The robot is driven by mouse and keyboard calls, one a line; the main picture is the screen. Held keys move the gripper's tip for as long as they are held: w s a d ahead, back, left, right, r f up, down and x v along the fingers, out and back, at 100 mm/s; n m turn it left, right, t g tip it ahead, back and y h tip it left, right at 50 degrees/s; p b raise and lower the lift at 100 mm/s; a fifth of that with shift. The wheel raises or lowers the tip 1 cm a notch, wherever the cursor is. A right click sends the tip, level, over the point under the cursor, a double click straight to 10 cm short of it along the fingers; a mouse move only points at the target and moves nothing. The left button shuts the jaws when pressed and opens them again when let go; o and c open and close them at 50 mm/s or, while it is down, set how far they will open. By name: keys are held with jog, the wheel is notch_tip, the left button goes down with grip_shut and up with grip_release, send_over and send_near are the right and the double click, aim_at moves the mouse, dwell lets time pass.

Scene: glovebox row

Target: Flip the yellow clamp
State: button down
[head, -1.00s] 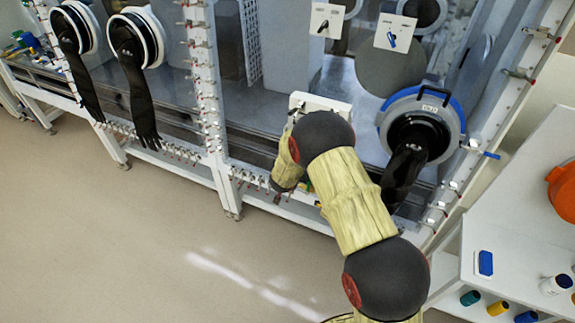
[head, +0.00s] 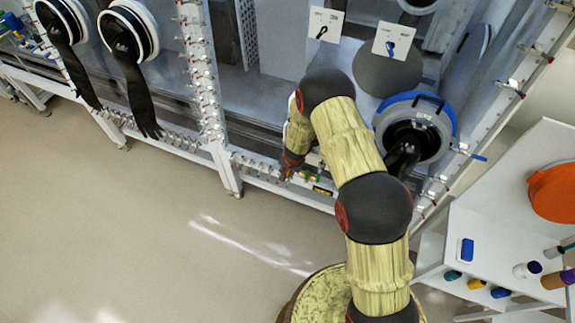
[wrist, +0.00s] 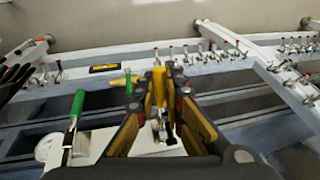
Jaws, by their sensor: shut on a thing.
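The yellow clamp (wrist: 159,86) shows in the middle of the wrist view, its yellow handle standing up between the two fingers of my gripper (wrist: 157,92). My gripper is shut on this handle. The clamp's metal lower part (wrist: 158,124) shows between the fingers, partly hidden by them. In the head view my gripper (head: 289,168) is at the front edge of the glovebox, mostly hidden by my wrist and arm. I cannot make out the yellow clamp in the head view.
A green-handled clamp (wrist: 76,106) stands on a pale plate to the left. A second green handle (wrist: 127,80) is close beside the left finger. Small red-tipped clamps line the white frame. A black glove sleeve (head: 403,156) hangs right of my arm. A white shelf (head: 500,240) stands at right.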

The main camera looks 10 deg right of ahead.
jog(key=shift+w+r+g+p, duration=0.2)
jog(key=shift+g+p, duration=0.1)
jog(key=shift+p, duration=0.65)
jog(key=c, duration=1.9)
grip_release()
jog(key=shift+s, duration=0.1)
jog(key=v, duration=1.2)
jog(key=shift+d, duration=0.2)
